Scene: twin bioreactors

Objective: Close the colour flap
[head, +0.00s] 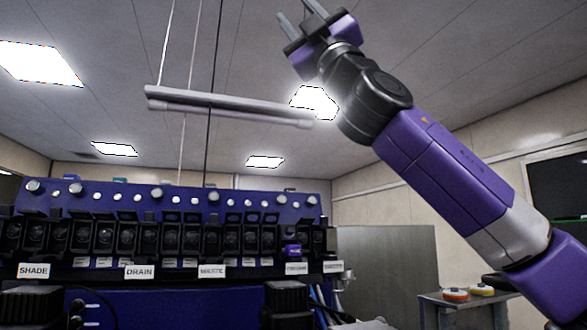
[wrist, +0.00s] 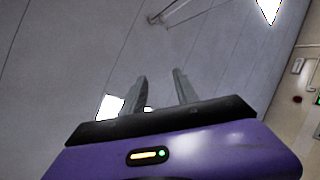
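My gripper (head: 294,9) is raised high near the ceiling, above and in front of the bioreactor panel. Its two fingers are apart with nothing between them, and they also show in the wrist view (wrist: 160,76) against the ceiling. The blue panel (head: 180,198) at lower left carries a row of dark square units. A small purple part (head: 292,250) stands out near the right end of this row. Below it is a white label (head: 297,268), too blurred to read surely. I cannot tell which part is the colour flap or whether it is open.
Labels SHADE (head: 34,271) and DRAIN (head: 140,271) sit along the panel's lower edge. A lamp bar (head: 230,105) hangs on wires left of my arm. A side table (head: 465,300) with orange-and-white round items stands at lower right. A grey partition (head: 388,265) is behind.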

